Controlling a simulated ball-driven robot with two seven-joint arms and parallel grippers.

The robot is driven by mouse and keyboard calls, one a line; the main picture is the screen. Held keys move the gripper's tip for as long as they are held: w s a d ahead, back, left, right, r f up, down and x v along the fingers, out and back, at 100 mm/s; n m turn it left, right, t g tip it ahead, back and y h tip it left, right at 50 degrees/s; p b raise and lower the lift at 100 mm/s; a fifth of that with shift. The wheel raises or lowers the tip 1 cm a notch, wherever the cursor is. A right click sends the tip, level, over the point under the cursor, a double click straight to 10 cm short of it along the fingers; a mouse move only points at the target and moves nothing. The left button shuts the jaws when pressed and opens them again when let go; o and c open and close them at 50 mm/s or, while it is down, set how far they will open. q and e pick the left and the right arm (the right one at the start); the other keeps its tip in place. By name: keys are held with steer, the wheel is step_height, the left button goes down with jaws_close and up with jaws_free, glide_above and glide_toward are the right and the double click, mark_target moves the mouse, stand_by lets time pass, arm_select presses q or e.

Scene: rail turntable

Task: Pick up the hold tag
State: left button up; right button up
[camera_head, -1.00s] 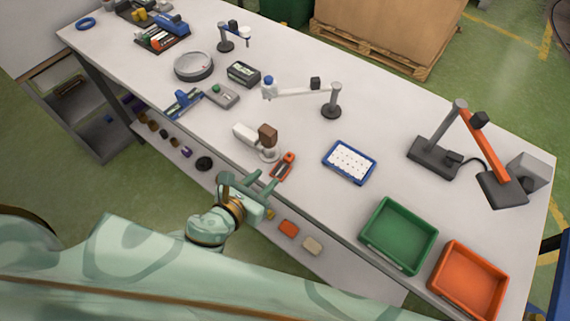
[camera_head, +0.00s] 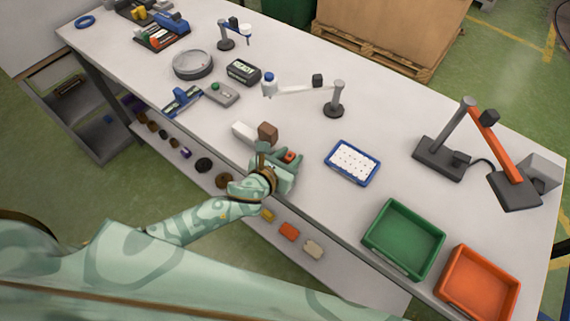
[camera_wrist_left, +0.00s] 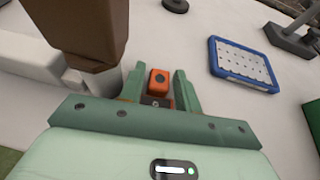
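The hold tag, a small orange-red piece (camera_head: 289,156) with a dark spot, is at the front edge of the white workbench. My left gripper (camera_head: 287,158) is over it, and its body hides most of the tag in the head view. In the left wrist view the orange tag (camera_wrist_left: 159,79) shows between the two green fingers (camera_wrist_left: 160,88). The fingers stand apart, one on each side of it, and look open; I cannot tell whether they touch it. My right gripper is not in view.
A brown block (camera_head: 267,133) on a white fixture (camera_head: 243,132) stands close left of the gripper. A blue-rimmed white tray (camera_head: 352,163) lies to the right, then green (camera_head: 403,240) and orange (camera_head: 476,284) bins. Bench between tag and tray is clear.

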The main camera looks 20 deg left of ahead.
arm_select(q)
jaws_close()
steer(key=shift+r, duration=0.1)
